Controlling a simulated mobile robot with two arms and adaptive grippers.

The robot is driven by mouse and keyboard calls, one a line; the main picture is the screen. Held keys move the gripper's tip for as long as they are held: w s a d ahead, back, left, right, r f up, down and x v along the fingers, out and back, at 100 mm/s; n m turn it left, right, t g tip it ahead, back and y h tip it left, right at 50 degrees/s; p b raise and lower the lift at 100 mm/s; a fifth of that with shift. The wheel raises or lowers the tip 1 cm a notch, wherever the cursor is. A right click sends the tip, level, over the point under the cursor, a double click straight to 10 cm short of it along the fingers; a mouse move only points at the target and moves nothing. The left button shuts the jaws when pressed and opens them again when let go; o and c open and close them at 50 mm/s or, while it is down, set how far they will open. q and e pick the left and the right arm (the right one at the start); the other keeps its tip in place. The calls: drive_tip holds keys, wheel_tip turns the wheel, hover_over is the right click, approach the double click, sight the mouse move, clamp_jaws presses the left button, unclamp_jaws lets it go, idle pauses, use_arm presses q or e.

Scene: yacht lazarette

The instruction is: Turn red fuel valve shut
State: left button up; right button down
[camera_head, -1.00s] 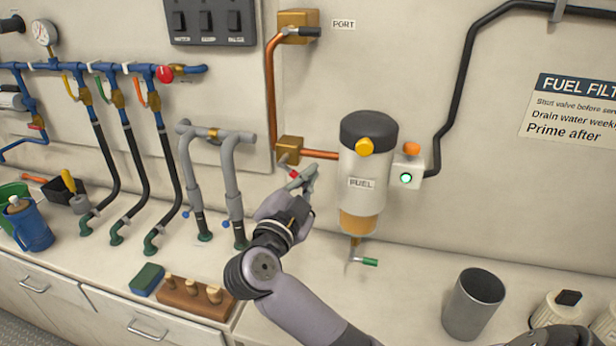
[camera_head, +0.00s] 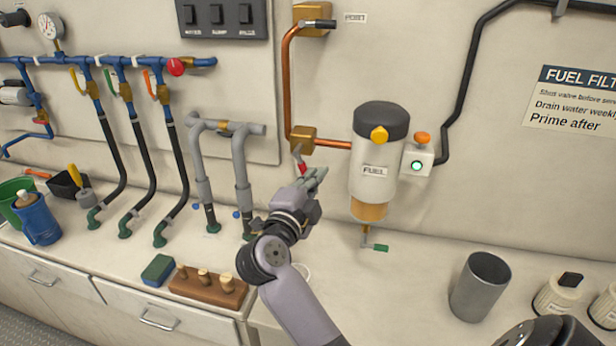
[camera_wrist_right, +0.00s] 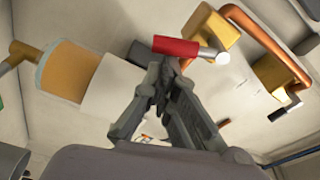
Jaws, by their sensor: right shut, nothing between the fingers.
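The fuel valve is a brass block (camera_head: 302,139) on the wall at the copper pipe, left of the fuel filter. Its lever has a red handle (camera_head: 302,168) that hangs steeply downward, close to the fingertips. My right gripper (camera_head: 316,177) is shut and empty, just below and right of the handle. In the right wrist view, the red handle (camera_wrist_right: 176,46) lies just beyond the fingertips (camera_wrist_right: 165,68), with its silver end and the brass block to the right. Whether the fingers touch the handle cannot be told. My left gripper is not in view.
The filter (camera_head: 376,165) hangs right of my gripper, with a green-handled drain (camera_head: 378,248) below. Grey looped pipes (camera_head: 242,175) stand to the left. A metal cup (camera_head: 481,287) and a board of wooden plugs (camera_head: 208,288) stand on the counter.

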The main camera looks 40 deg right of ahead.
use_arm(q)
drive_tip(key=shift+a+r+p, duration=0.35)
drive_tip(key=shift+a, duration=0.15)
use_arm(e)
drive_tip(key=shift+w+a+f+m, duration=0.4)
drive_tip(key=shift+w+f+m, duration=0.25)
drive_tip(key=shift+m, duration=0.55)
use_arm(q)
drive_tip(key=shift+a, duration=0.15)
